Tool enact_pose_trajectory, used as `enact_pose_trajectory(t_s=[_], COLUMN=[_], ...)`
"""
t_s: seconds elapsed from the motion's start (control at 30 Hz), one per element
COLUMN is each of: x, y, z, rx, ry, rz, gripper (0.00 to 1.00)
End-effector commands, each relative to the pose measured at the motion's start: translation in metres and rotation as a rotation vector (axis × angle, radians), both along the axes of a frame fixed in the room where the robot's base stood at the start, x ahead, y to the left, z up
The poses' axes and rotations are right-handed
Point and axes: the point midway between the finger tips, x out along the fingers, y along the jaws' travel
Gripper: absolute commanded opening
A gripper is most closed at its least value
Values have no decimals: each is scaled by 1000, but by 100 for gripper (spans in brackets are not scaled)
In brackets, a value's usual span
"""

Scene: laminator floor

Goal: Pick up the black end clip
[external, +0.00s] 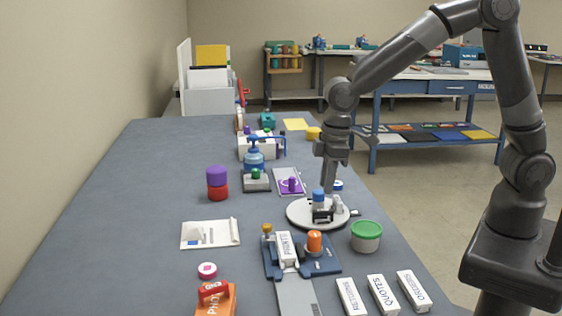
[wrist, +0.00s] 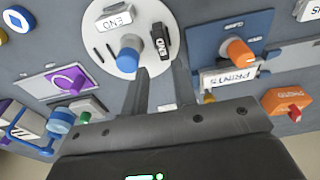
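The black end clip (wrist: 160,43) lies on the white round plate (wrist: 97,14), near its right edge in the wrist view, with white END lettering. In the external view the black clip (external: 322,214) is at the front of the plate (external: 297,217). A white END clip (wrist: 117,20) and a blue knob (wrist: 130,55) are on the same plate. My gripper (wrist: 158,75) is open and empty, its two fingers apart and pointing toward the plate. In the external view my gripper (external: 328,184) hangs just above the plate, close to the blue knob.
A blue fixture with an orange knob (external: 314,240) stands in front of the plate. A green-lidded tub (external: 366,236) is to the right. A purple-handled grey plate (external: 290,184) is behind. Several white labelled blocks (external: 383,294) lie at the front right. The table's left side is mostly clear.

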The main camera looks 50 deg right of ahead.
Motion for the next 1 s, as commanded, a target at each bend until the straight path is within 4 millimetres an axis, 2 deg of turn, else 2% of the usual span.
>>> enact_pose_trajectory(t_s=[0.03, 0.27, 0.57, 0.87, 1.0], x=[0, 0, 1, 2, 2], y=[1, 2, 6, 6, 6], z=[-7, -26, -66, -69, -69], rx=[-2, -1, -1, 1, 1], ry=[2, 1, 1, -1, -1], rz=[1, 0, -1, -1, -1], gripper=[25, 25, 25, 25, 13])
